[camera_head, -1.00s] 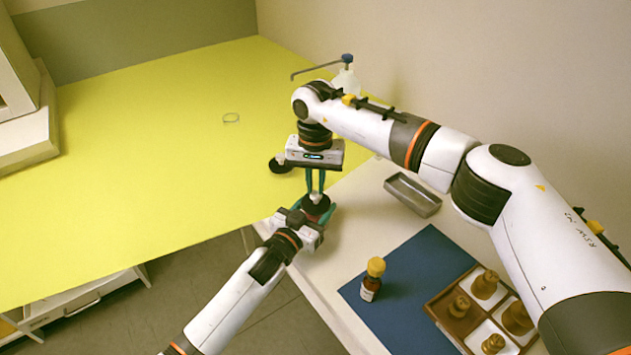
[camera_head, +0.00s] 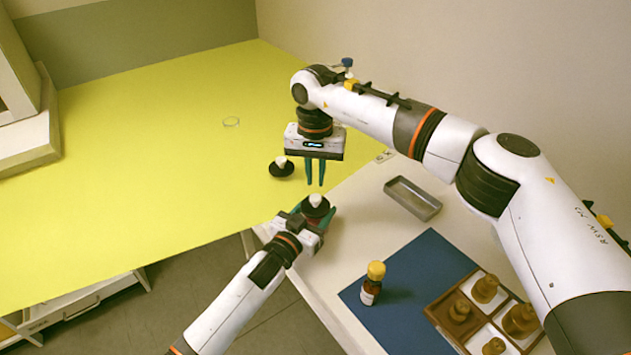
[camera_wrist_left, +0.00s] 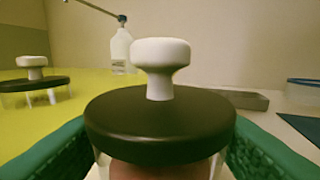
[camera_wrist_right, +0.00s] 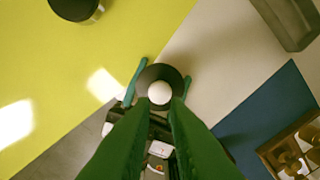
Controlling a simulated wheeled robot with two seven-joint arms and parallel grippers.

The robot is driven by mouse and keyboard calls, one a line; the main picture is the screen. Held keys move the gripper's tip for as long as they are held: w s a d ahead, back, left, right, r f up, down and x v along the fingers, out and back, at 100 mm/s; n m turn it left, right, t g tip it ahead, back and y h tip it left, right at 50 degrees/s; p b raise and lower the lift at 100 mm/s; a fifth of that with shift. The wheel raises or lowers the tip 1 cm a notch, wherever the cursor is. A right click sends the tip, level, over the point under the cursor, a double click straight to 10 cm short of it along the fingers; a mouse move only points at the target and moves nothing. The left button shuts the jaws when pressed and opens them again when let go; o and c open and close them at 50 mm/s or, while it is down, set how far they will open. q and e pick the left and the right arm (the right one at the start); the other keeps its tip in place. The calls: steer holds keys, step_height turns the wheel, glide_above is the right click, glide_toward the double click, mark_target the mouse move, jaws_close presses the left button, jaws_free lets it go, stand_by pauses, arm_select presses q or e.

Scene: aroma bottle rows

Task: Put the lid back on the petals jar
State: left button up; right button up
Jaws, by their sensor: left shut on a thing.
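A jar with a round dark lid (camera_wrist_left: 160,125) and a white knob (camera_wrist_left: 160,60) is held in my left gripper (camera_head: 314,212), which is shut around its glass body. The lid lies level on top of the jar; something brownish shows through the glass below it. In the head view the lid (camera_head: 316,208) mostly hides the jar body. My right gripper (camera_head: 315,184) is open and empty, pointing down just above the knob. In the right wrist view its fingers stand apart, with the white knob (camera_wrist_right: 160,93) beyond their tips.
A second dark-lidded jar (camera_head: 281,169) stands on the yellow table. A grey tray (camera_head: 413,197), a brown bottle with a yellow cap (camera_head: 372,284) on a blue mat (camera_head: 420,262) and a wooden box (camera_head: 440,312) of bottles are at right.

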steer(key=o, duration=0.6)
steer(key=shift+c, duration=0.2)
steer(key=shift+r, duration=0.1)
step_height(320, 180, up, 12)
arm_select(q)
steer(key=o, duration=1.5)
